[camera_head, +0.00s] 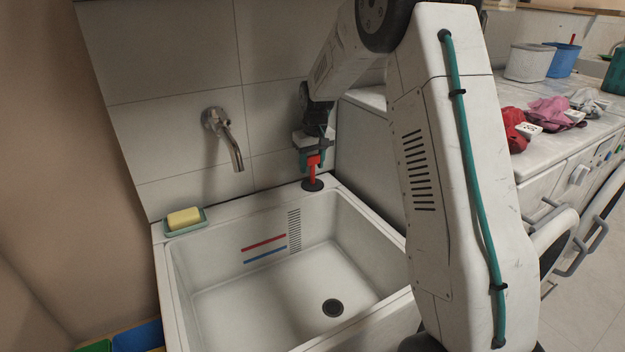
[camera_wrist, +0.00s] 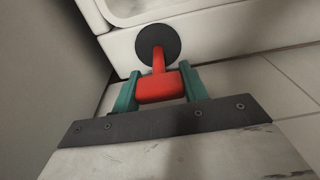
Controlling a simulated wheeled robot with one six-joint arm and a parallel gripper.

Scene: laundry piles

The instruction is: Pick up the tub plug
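The tub plug (camera_head: 312,184) has a round black disc and a red T-shaped handle. In the head view it is at the sink's back right corner, upright, disc down. I cannot tell whether the disc rests on the rim or is just above it. My gripper (camera_head: 313,161) points down over it, teal fingers at the handle. In the wrist view my gripper (camera_wrist: 160,82) has a finger against each side of the red crossbar, shut on it. The plug's black disc (camera_wrist: 158,44) shows beyond the fingers, in front of the white sink.
The white sink (camera_head: 162,260) has an open drain (camera_head: 333,308) in its floor. A wall tap (camera_head: 226,138) hangs over it. A yellow sponge (camera_head: 184,218) lies on a dish at the back left corner. Laundry piles (camera_head: 548,112) and bins (camera_head: 530,62) occupy the counter at right.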

